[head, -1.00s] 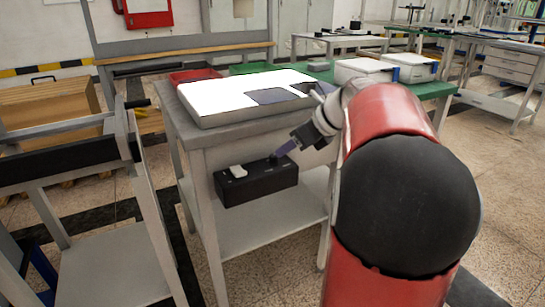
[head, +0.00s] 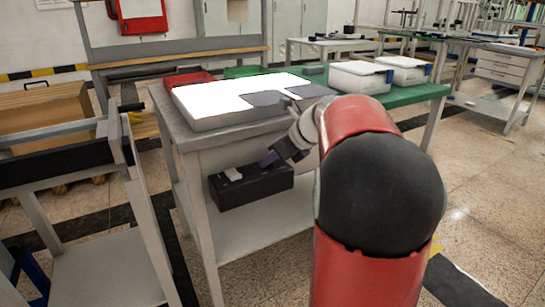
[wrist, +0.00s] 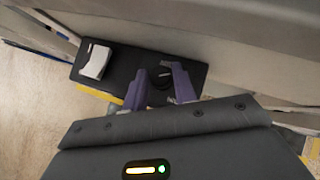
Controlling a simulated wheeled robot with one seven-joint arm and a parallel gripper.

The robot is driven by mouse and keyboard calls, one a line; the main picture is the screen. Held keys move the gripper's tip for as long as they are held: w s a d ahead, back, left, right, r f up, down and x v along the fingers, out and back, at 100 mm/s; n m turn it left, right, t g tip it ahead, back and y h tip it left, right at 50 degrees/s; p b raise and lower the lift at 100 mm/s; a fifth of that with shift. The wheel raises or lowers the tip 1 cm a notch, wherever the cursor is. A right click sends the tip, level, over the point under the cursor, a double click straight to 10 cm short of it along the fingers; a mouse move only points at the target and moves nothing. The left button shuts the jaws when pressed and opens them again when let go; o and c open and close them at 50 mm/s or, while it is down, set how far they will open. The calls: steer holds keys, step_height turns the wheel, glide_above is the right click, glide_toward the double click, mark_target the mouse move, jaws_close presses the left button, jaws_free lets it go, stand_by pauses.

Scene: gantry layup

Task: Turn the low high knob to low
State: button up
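The black control box (head: 240,192) is fixed at the front of the light grey table, below its top. In the wrist view the box (wrist: 122,66) shows a white rocker switch (wrist: 96,62) on its left and a dark round knob (wrist: 158,80) on its right. My gripper (wrist: 155,70) has its two purple fingers apart, one on each side of the knob. I cannot tell whether they touch it. In the head view my gripper (head: 268,160) covers the knob. The knob's pointer and low/high labels cannot be read.
The table top (head: 186,135) above the box carries a white and grey panel (head: 240,98). The table's apron is close to the gripper in the wrist view. A lower shelf (head: 250,232) lies below the box. A grey-framed stand (head: 90,165) is at left.

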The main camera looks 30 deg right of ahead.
steer(key=shift+c, duration=0.7)
steer(key=shift+d+r+n+y+p, duration=0.1)
steer(key=shift+r+n+y+p, duration=0.25)
steer(key=shift+p, duration=0.4)
steer(key=n+g+y+p, duration=0.1)
steer(key=n+p, duration=0.1)
steer(key=shift+w+d+p, duration=0.1)
steer(key=shift+p, duration=0.3)
steer(key=shift+f+n+g+y+p, duration=0.1)
steer(key=shift+n+g+y+p, duration=0.45)
steer(key=shift+n+p, duration=0.35)
steer(key=shift+f+n+g, duration=0.2)
steer(key=shift+n+g, duration=0.05)
steer(key=o, duration=1)
